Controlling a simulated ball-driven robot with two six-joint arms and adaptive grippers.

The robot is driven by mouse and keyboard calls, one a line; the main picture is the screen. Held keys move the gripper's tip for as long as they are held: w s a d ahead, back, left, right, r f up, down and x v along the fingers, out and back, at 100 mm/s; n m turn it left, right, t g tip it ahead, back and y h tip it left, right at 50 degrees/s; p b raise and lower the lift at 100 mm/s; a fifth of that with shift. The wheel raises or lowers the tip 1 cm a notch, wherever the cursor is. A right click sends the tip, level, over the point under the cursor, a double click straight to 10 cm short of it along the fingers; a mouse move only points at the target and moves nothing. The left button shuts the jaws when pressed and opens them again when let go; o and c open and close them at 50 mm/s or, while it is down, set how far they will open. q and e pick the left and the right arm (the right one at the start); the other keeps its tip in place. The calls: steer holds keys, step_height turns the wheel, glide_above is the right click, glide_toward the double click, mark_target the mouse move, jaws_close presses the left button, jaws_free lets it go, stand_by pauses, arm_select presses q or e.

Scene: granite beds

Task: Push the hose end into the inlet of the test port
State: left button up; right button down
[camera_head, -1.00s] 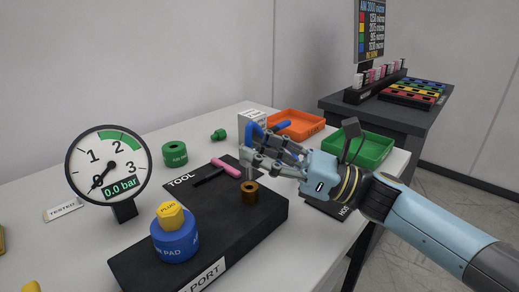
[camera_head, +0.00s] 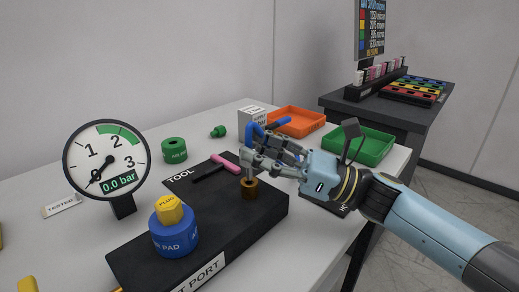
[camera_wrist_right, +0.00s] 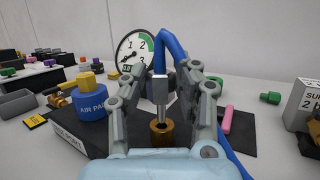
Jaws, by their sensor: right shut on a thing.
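My right gripper (camera_head: 247,158) is shut on the metal hose end (camera_wrist_right: 160,92), which joins a blue hose (camera_wrist_right: 170,50). The hose end points down, its tip at or just above the brass inlet (camera_head: 250,188) on the black test port (camera_head: 228,226). The brass inlet also shows in the right wrist view (camera_wrist_right: 163,132), with the tip over its opening. Whether the tip is inside the opening I cannot tell. My left gripper is not in view.
A blue air pad (camera_head: 174,238) with a yellow plug (camera_head: 168,208) stands on the black block. A gauge (camera_head: 106,160) reads 0.0 bar. A pink-handled tool (camera_head: 224,163) lies behind the inlet. Orange (camera_head: 300,122) and green (camera_head: 366,146) trays stand at the right.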

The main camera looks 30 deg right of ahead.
steer(key=shift+f+b, duration=1.2)
steer(key=shift+f, duration=0.3)
steer(key=c, duration=0.9)
jaws_free()
steer(key=shift+f, duration=0.1)
steer(key=shift+s+d+f, duration=0.15)
steer(key=shift+s+d, duration=0.15)
steer(key=shift+d, duration=0.05)
steer(key=shift+b+v, duration=0.3)
steer(key=shift+v, duration=1.7)
steer(key=v, duration=0.7)
steer(key=shift+s+d, duration=0.15)
steer(key=shift+d, duration=0.05)
